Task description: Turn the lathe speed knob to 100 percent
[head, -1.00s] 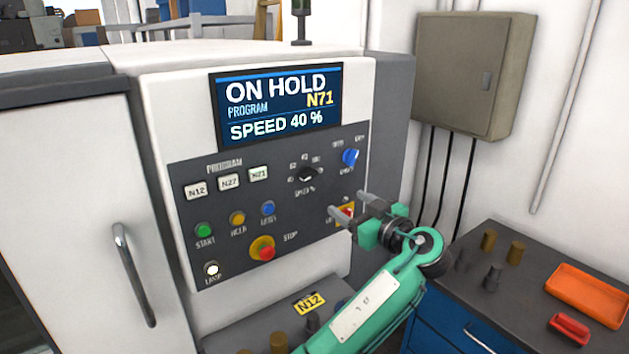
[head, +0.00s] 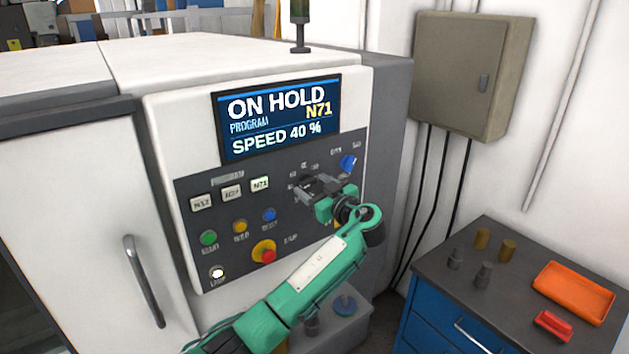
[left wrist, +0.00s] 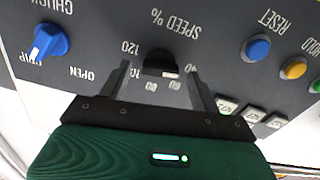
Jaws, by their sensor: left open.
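The lathe's screen (head: 278,117) reads ON HOLD, PROGRAM N71, SPEED 40 %. The black speed knob (left wrist: 160,62) shows in the left wrist view under the label SPEED %, with a white mark at its edge towards the 40. My left gripper (head: 308,188) is open at the control panel. In the left wrist view its two fingers (left wrist: 160,85) stand on either side of the knob, with a gap to each side. I cannot tell how deep they reach. In the head view the gripper hides most of the knob. My right gripper is not in view.
A blue selector knob (head: 347,163) sits just right of the gripper. The red stop button (head: 264,252) and blue reset button (head: 269,214) lie to the left and below. A blue cabinet (head: 470,325) with an orange tray (head: 573,290) stands at right.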

